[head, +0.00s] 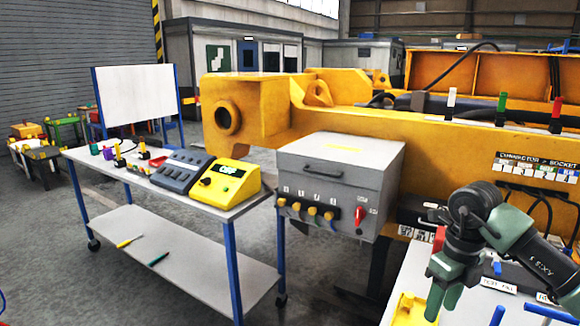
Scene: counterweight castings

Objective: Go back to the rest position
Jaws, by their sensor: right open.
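My right gripper (441,292) is in the lower right of the head view, with its arm coming in from the right edge. It is dark green and grey and points downward. Its jaws are open, and I see nothing between them. It is over the left part of a white table (405,277). A yellow piece (406,308) lies on that table just left of and below the fingers; I cannot tell whether they touch. My left gripper is not in view.
A grey box (340,160) with yellow plugs and a red switch stands left of my right arm. Behind is a large yellow casting (390,125). A wheeled cart (140,235) holds a yellow device (226,183) and a grey panel (183,171). Floor at left is partly clear.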

